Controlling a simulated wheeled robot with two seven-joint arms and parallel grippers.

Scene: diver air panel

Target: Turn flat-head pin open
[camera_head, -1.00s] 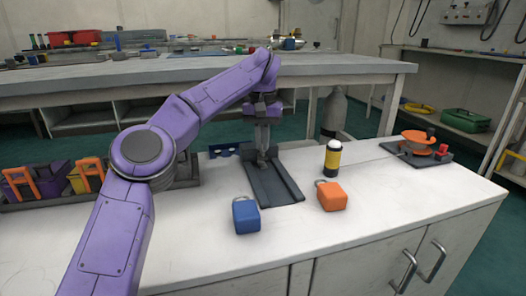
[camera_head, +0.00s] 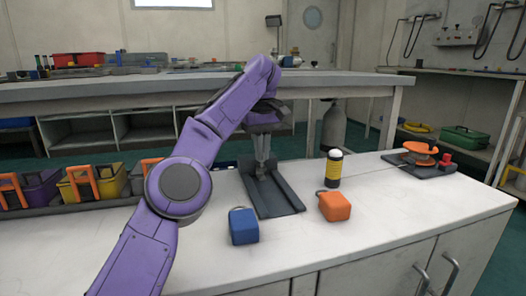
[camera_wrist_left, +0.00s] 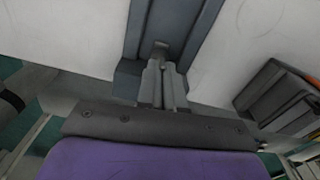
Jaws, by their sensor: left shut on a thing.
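My left gripper (camera_head: 262,168) points down over the dark grey panel plate (camera_head: 283,204) on the white bench. Its fingers are shut on a small grey part, which I take to be the flat-head pin, at the plate's far end. In the left wrist view the fingers (camera_wrist_left: 162,66) close together at a small grey tab (camera_wrist_left: 160,46) in the channel of the plate (camera_wrist_left: 180,25). The fingers hide most of the pin, so I cannot tell its angle. My right gripper is not in view.
A blue padlock-like block (camera_head: 243,227) and an orange one (camera_head: 334,206) stand near the plate. An orange wheel valve (camera_head: 420,152) is at far right. Bins with orange handles (camera_head: 90,182) line the left.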

